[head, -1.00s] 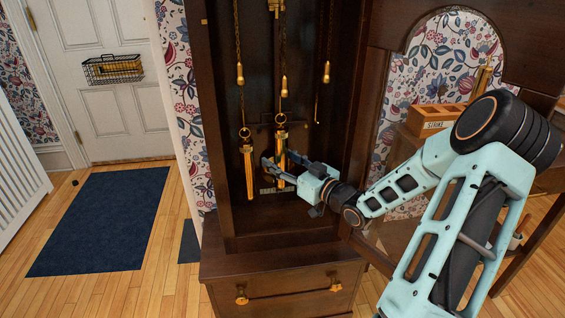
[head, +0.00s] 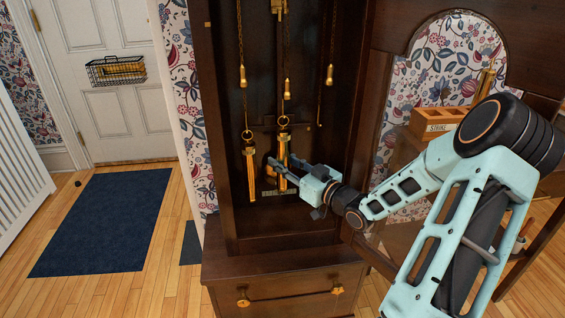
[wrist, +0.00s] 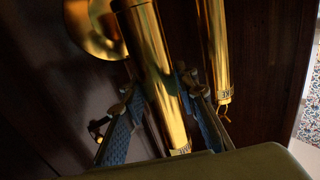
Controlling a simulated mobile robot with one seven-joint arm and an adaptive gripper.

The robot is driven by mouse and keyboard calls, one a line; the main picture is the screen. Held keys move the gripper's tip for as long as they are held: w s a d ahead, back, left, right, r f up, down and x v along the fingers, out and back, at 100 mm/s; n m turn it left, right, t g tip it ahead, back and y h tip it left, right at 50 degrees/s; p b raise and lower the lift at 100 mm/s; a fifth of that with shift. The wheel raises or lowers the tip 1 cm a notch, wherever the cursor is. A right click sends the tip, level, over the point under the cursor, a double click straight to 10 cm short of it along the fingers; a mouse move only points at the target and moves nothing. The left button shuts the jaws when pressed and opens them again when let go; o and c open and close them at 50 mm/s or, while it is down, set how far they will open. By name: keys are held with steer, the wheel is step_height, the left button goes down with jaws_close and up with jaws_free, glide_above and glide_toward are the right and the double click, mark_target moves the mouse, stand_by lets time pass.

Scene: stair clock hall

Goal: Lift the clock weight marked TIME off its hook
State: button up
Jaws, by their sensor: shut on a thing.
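Two long brass clock weights hang side by side inside the dark clock case in the head view: a left weight (head: 251,172) and a right weight (head: 283,144). My gripper (head: 282,162) is shut on the right weight, one finger on each side. The right weight's top is still at the ring and hook (head: 283,121). In the wrist view my gripper (wrist: 160,92) holds this weight (wrist: 152,50), and the other weight (wrist: 213,48) hangs close to its right.
A brass disc (wrist: 94,25) is close to the held weight. Chains and smaller brass pieces (head: 287,82) hang above. The case's side walls are close around my gripper. A wooden box marked STRIKE (head: 438,121) stands to the right. Drawers (head: 290,288) jut out below.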

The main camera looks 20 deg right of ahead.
steer(key=shift+w+r+p, duration=0.1)
steer(key=shift+r+p, duration=0.8)
steer(key=shift+p, duration=0.05)
jaws_close()
stand_by(1.4)
stand_by(0.6)
steer(key=shift+s+a+p, duration=0.15)
steer(key=shift+s+a, duration=0.05)
steer(key=shift+s, duration=0.55)
steer(key=shift+s+a+p, duration=0.1)
steer(key=shift+s+a, duration=0.15)
steer(key=shift+s, duration=0.45)
steer(key=shift+s+a+p, duration=0.15)
steer(key=shift+s+a, duration=0.05)
steer(key=shift+s, duration=0.55)
steer(key=s+a+p, duration=0.4)
steer(key=s+p, duration=0.2)
steer(key=s, duration=0.7)
steer(key=shift+s, duration=0.25)
steer(key=shift+s+d+f, duration=0.1)
stand_by(0.5)
